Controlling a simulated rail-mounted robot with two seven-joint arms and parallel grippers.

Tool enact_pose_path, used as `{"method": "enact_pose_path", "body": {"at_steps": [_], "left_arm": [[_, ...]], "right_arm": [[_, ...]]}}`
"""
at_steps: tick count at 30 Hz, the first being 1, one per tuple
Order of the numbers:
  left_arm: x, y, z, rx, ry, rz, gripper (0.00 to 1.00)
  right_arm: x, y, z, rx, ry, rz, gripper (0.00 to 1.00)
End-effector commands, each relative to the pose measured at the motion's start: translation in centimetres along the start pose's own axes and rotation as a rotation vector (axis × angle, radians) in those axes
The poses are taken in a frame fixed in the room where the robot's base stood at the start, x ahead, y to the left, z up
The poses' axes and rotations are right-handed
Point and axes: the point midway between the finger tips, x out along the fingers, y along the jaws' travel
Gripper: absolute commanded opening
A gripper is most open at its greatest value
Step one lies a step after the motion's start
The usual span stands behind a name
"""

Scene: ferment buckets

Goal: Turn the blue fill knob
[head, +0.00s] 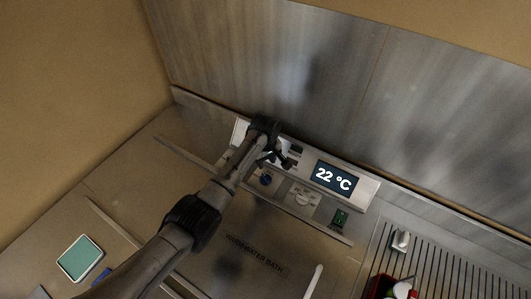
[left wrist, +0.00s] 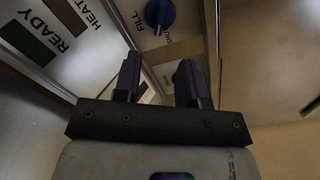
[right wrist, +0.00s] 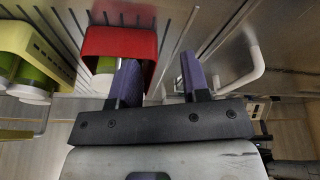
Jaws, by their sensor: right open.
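The blue fill knob (head: 266,179) sits on the sloped control panel (head: 367,190) of the warm water bath. In the left wrist view the knob (left wrist: 160,14) is at the top, next to the word FILL. My left gripper (head: 283,161) is over the panel just behind the knob in the head view. In the left wrist view my left gripper (left wrist: 160,80) has its fingers apart with nothing between them, and the knob lies beyond the fingertips, apart from them. My right gripper (right wrist: 158,75) is open and empty in the right wrist view.
A red container (right wrist: 120,42) stands on a slatted rack near a white handle (right wrist: 248,70). A teal-topped tray (head: 80,257) lies at left.

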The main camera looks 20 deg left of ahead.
Motion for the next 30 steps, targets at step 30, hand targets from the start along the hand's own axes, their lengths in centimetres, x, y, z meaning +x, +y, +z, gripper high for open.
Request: {"method": "enact_pose_path", "body": {"at_steps": [30], "left_arm": [[-3.7, 0.0, 0.0, -0.001, 0.0, 0.0, 0.38]], "right_arm": [[0.6, -0.3, 0.1, 0.008, 0.0, -0.006, 0.43]]}}
